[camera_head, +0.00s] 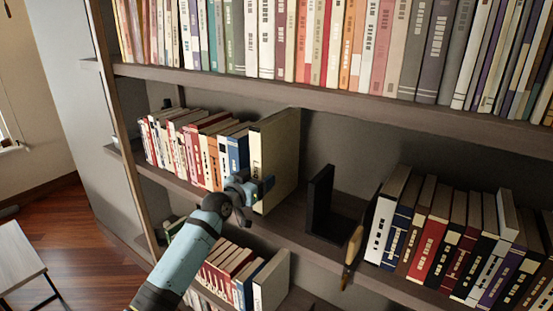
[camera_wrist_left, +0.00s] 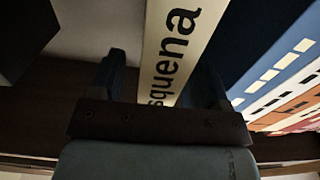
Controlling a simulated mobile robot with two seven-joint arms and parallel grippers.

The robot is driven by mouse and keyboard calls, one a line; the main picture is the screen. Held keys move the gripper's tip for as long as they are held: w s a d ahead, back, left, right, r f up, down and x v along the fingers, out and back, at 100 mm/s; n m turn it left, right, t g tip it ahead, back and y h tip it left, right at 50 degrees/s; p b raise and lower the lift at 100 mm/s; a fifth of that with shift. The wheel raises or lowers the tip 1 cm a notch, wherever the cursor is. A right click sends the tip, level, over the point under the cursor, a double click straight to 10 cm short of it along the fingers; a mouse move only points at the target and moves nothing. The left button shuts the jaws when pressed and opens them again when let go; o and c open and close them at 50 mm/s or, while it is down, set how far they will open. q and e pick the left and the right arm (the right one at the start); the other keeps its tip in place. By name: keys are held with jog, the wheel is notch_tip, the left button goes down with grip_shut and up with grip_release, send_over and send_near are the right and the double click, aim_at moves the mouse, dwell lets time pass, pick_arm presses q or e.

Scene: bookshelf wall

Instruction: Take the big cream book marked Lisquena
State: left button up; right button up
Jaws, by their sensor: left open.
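The big cream book (camera_head: 278,148) stands upright at the right end of the left row on the middle shelf, its wide cover facing right. In the left wrist view its cream spine (camera_wrist_left: 172,45) shows the dark letters "squena"; the start of the word is hidden. My left gripper (camera_head: 258,188) is in front of the lower part of that spine. In the left wrist view my left gripper (camera_wrist_left: 160,80) is open, with one finger on either side of the spine. I cannot tell whether the fingers touch it. My right gripper is not in view.
A blue book (camera_head: 238,152) stands directly left of the cream book. To the right is a bare stretch of shelf with a black bookend (camera_head: 320,200), then a brown-handled object (camera_head: 352,252) at the shelf edge and another book row (camera_head: 435,235).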

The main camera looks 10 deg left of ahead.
aim_at(277, 161)
pick_arm(q)
jog(key=shift+x, duration=1.5)
jog(key=shift+r, duration=0.1)
grip_shut()
jog(key=shift+r, duration=0.3)
